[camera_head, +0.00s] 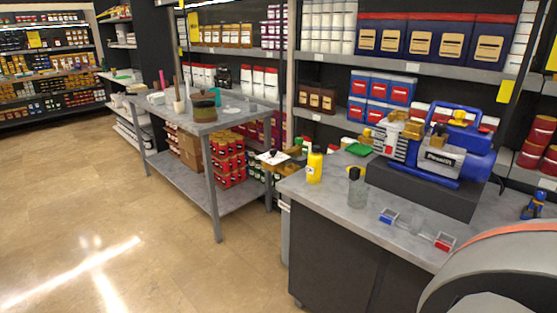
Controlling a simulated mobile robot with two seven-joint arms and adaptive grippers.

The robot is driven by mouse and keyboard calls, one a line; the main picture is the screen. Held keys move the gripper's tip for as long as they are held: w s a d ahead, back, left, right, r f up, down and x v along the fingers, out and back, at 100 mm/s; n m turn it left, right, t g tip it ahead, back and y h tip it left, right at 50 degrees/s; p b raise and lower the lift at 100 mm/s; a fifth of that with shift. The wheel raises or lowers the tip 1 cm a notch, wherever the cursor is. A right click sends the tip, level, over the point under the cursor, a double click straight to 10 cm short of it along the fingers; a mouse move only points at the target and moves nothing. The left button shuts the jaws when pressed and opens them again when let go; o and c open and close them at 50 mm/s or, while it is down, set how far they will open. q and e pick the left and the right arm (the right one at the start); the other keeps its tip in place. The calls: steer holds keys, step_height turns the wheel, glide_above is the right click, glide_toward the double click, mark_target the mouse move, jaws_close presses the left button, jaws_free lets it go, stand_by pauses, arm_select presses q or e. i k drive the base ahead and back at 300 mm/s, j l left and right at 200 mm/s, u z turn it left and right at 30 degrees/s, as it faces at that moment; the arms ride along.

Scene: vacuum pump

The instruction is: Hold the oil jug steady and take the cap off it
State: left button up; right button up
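A yellow bottle (315,167) with a small label, which looks like the oil jug, stands upright at the left end of the grey counter (330,205). Its narrow top points up; the cap is too small to make out clearly. A clear container with a dark top (356,190) stands upright to its right and nearer to me. Neither of my grippers shows in this view, so nothing is seen touching the jug.
A blue vacuum pump (455,150) sits on a dark block (425,190) behind and right of the jug. A grey workbench (215,122) stands to the left. Stocked shelves line the back; open floor (100,210) lies left.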

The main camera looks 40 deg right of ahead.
mark_target(313, 169)
steer(key=i+z, duration=0.25)
steer(key=i, duration=0.15)
steer(key=i+j+z, duration=0.2)
steer(key=i, duration=0.2)
steer(key=i+j+z, duration=0.25)
steer(key=i, duration=0.15)
steer(key=i+j+z, duration=0.15)
steer(key=z, duration=0.25)
steer(key=i+j+z, duration=0.2)
steer(key=z, duration=0.25)
steer(key=i+j+z, duration=0.2)
steer(key=z, duration=0.2)
steer(key=i+j+z, duration=0.1)
steer(key=j+z, duration=0.3)
steer(key=i+j+z, duration=0.1)
steer(key=j+z, duration=0.3)
